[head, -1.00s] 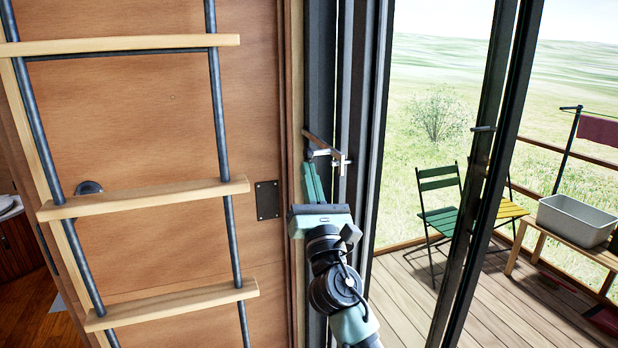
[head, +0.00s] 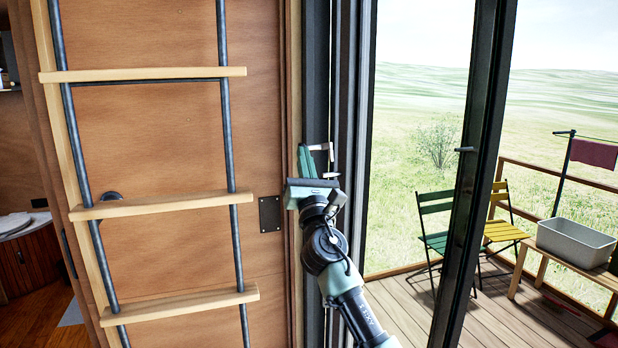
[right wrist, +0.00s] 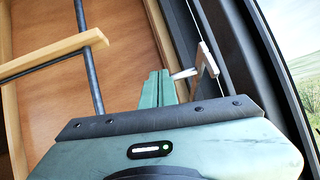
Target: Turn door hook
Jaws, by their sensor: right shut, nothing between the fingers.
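The door hook (head: 331,157) is a small metal piece on the dark door frame, with a pale stub pointing left and a thin bar running down. It also shows in the right wrist view (right wrist: 208,60), just right of the fingers, as a bent, brownish bar with a pale stub. My right gripper (head: 304,152) is shut and empty, its green fingers pointing up just left of the hook. In the right wrist view the fingers (right wrist: 157,82) lie together close to the stub; I cannot tell whether they touch it. My left gripper is out of view.
A ladder (head: 160,205) with wooden rungs stands left against a wooden panel (head: 160,130). A dark-framed glass door (head: 482,150) stands open at right. Beyond it is a deck (head: 400,310) with green (head: 436,215) and yellow chairs (head: 500,230) and a grey tub (head: 575,240).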

